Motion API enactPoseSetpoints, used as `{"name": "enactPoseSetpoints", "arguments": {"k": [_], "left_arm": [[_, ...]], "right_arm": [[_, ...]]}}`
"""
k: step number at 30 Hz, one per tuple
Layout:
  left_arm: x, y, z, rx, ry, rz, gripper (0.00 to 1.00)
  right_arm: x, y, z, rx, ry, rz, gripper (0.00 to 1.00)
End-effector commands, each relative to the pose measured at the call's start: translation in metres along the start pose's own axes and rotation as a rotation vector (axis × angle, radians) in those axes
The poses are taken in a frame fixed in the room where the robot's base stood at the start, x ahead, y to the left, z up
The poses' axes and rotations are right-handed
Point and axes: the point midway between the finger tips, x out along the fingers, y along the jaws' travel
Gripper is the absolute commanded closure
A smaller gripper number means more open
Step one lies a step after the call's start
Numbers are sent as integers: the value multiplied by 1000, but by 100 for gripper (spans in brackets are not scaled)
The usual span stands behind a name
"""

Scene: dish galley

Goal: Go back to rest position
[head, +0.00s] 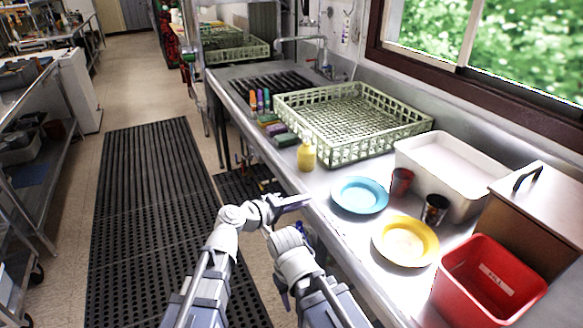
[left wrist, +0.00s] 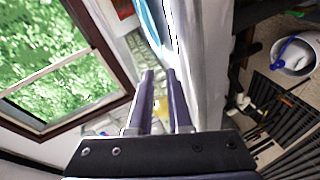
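My left gripper (head: 300,202) is at the front edge of the steel counter (head: 345,240), beside the blue plate (head: 360,195), pointing right. In the left wrist view its two purple fingers (left wrist: 159,74) stand a little apart, with nothing between them. My right arm (head: 292,258) is folded in front of the counter, low in the head view. Its gripper is mostly hidden behind the arm links, so whether it is open or shut does not show.
The counter holds a yellow plate (head: 405,241), two cups, a yellow bottle (head: 306,155), a green dish rack (head: 350,120), a white tub (head: 450,170) and a red bin (head: 487,284). A black floor mat (head: 150,200) lies clear to the left. A shelf (head: 30,160) stands beyond.

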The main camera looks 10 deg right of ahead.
Motion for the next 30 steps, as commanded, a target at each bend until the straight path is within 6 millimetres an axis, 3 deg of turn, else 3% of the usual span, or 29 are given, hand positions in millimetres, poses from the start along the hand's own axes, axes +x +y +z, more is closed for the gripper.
{"name": "enactPoseSetpoints", "arguments": {"k": [5,8,11,15,18,24,30], "left_arm": [[-6,-13,4,36,-24,-49,83],[-19,-40,13,108,-78,-156,83],[-43,-81,21,190,-153,-316,83],[-90,-139,29,274,-262,-566,83],[-126,-172,31,306,-327,-730,83],[-189,-212,31,323,-415,-981,83],[-246,-235,31,311,-478,-1189,83]], "right_arm": [[0,0,0,0,0,0,50],[0,0,0,0,0,0,50],[0,0,0,0,0,0,50],[0,0,0,0,0,0,50],[0,0,0,0,0,0,50],[0,0,0,0,0,0,50],[0,0,0,0,0,0,50]]}}
